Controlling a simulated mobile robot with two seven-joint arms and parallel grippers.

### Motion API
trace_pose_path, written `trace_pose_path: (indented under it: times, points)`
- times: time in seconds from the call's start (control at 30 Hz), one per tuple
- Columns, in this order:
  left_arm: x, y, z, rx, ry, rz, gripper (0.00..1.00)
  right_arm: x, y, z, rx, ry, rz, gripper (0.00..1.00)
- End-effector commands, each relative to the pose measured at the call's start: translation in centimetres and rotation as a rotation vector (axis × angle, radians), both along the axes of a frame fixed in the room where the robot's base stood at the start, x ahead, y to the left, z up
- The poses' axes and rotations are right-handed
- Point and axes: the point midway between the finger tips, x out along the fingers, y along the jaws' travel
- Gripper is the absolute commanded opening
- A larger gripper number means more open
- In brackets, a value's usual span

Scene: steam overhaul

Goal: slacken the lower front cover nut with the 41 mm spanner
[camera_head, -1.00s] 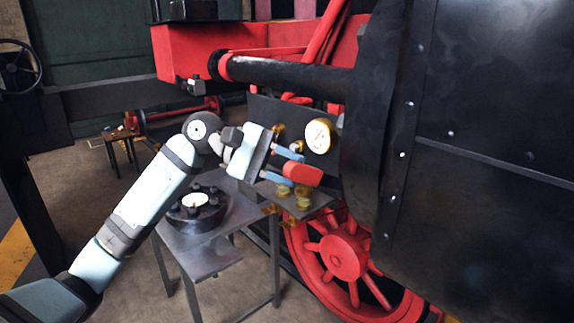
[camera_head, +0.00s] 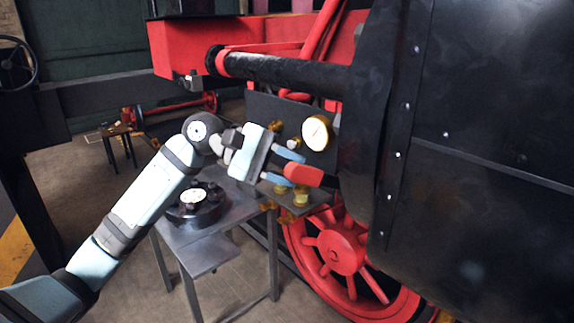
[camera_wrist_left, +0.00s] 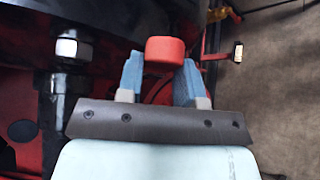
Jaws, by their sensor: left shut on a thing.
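My left gripper (camera_head: 292,168) has its blue fingers closed on a red block-like part, which I take to be the grip of the spanner (camera_head: 304,174). The red grip also shows between the two fingers (camera_wrist_left: 157,78) in the left wrist view, as the spanner's red end (camera_wrist_left: 165,50). The spanner's jaw end and its size marking cannot be made out. The gripper is in front of a dark panel, just below and left of a white gauge. In the left wrist view a silver hex nut (camera_wrist_left: 67,46) sits on a dark stud, left of the fingers and apart from them. I cannot tell whether it is the lower front cover nut.
The white-faced gauge (camera_head: 316,132) and brass fittings (camera_head: 300,196) are close to the gripper. A grey metal table (camera_head: 222,222) below carries a dark round flanged part (camera_head: 194,206). The black locomotive body (camera_head: 480,150) fills the right, above a red spoked wheel (camera_head: 342,254).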

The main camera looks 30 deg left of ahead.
Motion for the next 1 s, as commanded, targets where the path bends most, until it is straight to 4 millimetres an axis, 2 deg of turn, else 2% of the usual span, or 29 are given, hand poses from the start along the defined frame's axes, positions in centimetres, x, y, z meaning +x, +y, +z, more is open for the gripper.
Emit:
trace_pose_path:
  times: [0.4, 0.7, 1.0]
  points:
    - [0.0, -0.2, 0.2, -0.001, 0.0, 0.0, 0.0, 0.0, 0.0, 0.2, 0.0, 0.0, 0.0, 0.57]
    - [1.0, -0.6, 1.8, 0.035, 0.094, 0.0, 0.0, 0.0, 0.0, 0.2, 0.0, -0.001, 0.0, 0.57]
    - [1.1, -0.7, 2.0, 0.043, 0.121, 0.0, 0.0, 0.0, 0.0, 0.2, 0.0, -0.001, 0.0, 0.57]
